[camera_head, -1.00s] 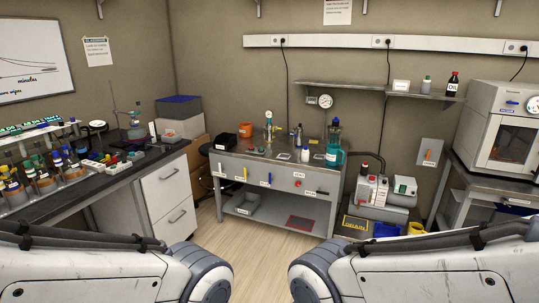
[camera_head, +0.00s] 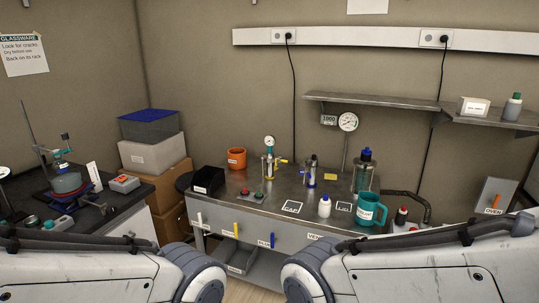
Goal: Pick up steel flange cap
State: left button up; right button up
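I cannot make out a separate steel flange cap for certain. My left and right forearms cross the bottom corners of the view, in front of the bench. Neither gripper shows.
Around the canister stand a gauge fitting (camera_head: 269,160), an orange pot (camera_head: 236,158), a black bin (camera_head: 208,181), a white bottle (camera_head: 324,206), a teal jug (camera_head: 368,212) and a blue-capped clear vessel (camera_head: 364,170). A wall shelf (camera_head: 400,102) hangs at the right.

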aim_at(313, 161)
jog(key=i, duration=2.05)
